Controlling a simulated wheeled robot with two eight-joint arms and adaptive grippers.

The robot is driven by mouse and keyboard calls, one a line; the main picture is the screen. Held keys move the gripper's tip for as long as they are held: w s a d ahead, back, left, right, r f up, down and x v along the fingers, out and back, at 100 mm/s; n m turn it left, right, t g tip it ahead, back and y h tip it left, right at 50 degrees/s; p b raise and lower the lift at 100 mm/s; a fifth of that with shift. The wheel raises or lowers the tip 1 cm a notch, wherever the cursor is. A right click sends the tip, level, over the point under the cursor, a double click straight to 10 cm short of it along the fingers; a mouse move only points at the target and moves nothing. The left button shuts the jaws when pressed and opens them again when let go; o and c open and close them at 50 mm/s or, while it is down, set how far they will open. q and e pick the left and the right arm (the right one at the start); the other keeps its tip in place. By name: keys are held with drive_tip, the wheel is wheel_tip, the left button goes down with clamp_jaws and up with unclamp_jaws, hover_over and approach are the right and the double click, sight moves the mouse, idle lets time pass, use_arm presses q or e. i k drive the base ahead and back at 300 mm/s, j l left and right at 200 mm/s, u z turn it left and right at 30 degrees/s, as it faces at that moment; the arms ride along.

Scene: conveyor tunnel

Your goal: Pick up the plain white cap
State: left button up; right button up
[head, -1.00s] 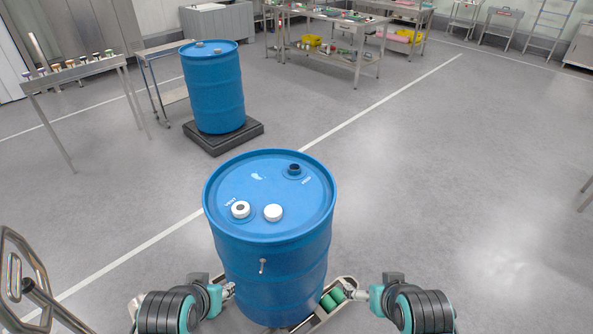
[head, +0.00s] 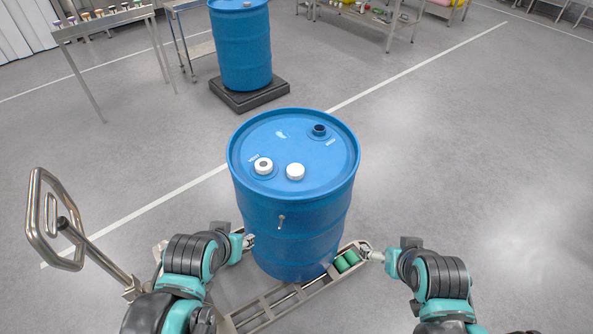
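The plain white cap (head: 295,171) lies on the lid of the near blue drum (head: 297,222), towards its front. A white ring-shaped fitting with a dark centre (head: 263,166) sits just left of it, beside a printed label. A dark open port (head: 319,130) is at the back right of the lid. My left gripper (head: 248,241) is low at the drum's left side, below the lid. My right gripper (head: 366,251) is low to the right of the drum. Both are apart from the cap, and their fingers are too small to read.
The drum stands on a pallet jack (head: 270,306) with green rollers and a metal handle (head: 45,220) at left. Another blue drum (head: 240,50) stands on a black platform (head: 249,95) behind. A bench with small items (head: 100,24) is at back left. The floor at right is clear.

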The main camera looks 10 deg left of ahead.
sight(295, 172)
drive_tip(key=i+l+u, duration=0.55)
drive_tip(key=l+u, duration=0.3)
drive_tip(key=l, duration=0.15)
drive_tip(key=i+l+u, duration=0.3)
drive_tip(key=l, duration=0.15)
drive_tip(key=k, duration=0.1)
